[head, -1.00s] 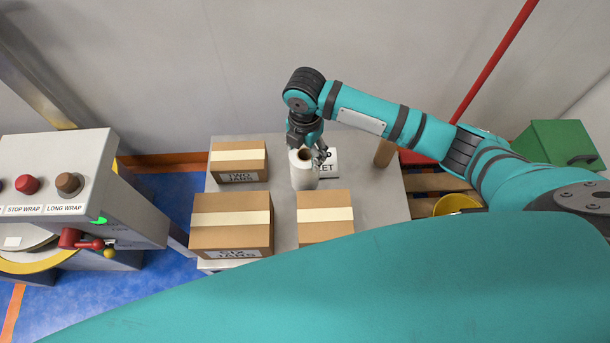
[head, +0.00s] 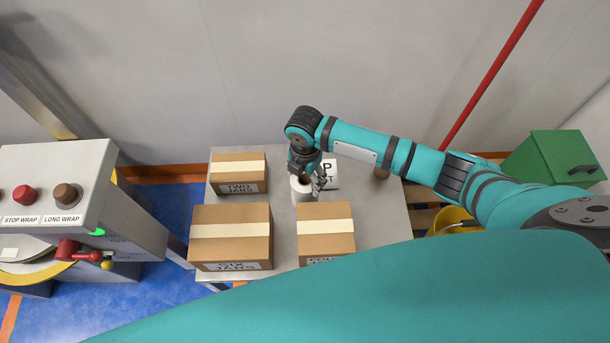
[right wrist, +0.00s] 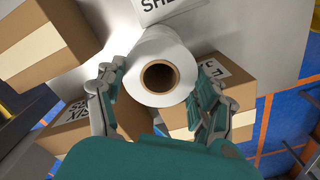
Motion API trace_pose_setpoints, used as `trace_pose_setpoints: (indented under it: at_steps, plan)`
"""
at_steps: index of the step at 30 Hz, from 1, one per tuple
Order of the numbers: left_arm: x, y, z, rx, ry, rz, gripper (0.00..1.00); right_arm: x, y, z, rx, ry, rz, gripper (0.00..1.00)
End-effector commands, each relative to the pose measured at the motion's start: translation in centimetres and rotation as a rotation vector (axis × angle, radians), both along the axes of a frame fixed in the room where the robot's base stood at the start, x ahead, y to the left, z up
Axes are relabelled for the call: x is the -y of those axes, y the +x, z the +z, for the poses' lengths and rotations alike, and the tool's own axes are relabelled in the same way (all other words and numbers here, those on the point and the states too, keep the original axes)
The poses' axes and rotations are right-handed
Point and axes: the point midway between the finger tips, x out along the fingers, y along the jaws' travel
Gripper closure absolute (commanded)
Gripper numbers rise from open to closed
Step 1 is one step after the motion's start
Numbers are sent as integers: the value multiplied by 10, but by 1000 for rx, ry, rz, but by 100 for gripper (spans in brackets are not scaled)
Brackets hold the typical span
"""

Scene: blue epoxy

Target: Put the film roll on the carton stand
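The film roll (head: 302,196) is white with a brown hollow core and stands upright over the grey carton stand (head: 375,215), between cartons. I cannot tell whether its base touches the top. My right gripper (head: 307,182) is around its upper end from above. In the right wrist view the fingers lie against both sides of the roll (right wrist: 160,48), with its core facing the camera. My left gripper is not in view.
Taped cartons stand to the left (head: 238,172), front left (head: 231,245) and front (head: 325,241) of the roll. A white label (head: 331,176) lies behind it. A wrapping machine (head: 60,190) stands left; a green box (head: 556,165) and yellow bucket (head: 452,218) right.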

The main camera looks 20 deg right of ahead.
Motion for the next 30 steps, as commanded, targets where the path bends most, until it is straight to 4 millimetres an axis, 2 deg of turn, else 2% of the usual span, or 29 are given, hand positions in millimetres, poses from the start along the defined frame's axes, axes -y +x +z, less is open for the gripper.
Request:
trace_pose_setpoints:
  at_steps: [1, 3, 14, 17, 27, 30]
  plan:
    - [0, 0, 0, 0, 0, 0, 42, 0, 0, 0, 0, 0, 0, 22]
    - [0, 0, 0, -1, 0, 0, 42, 0, 0, 0, 0, 0, 0, 13]
    - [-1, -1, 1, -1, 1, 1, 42, 0, 1, 6, 1, 0, -1, 13]
    - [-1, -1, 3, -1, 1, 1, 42, 0, 1, 20, 4, 1, -1, 13]
    - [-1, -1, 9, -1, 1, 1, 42, 0, 1, 91, 4, 2, 1, 13]
    - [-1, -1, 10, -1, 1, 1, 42, 0, 1, 107, 3, 1, 0, 13]
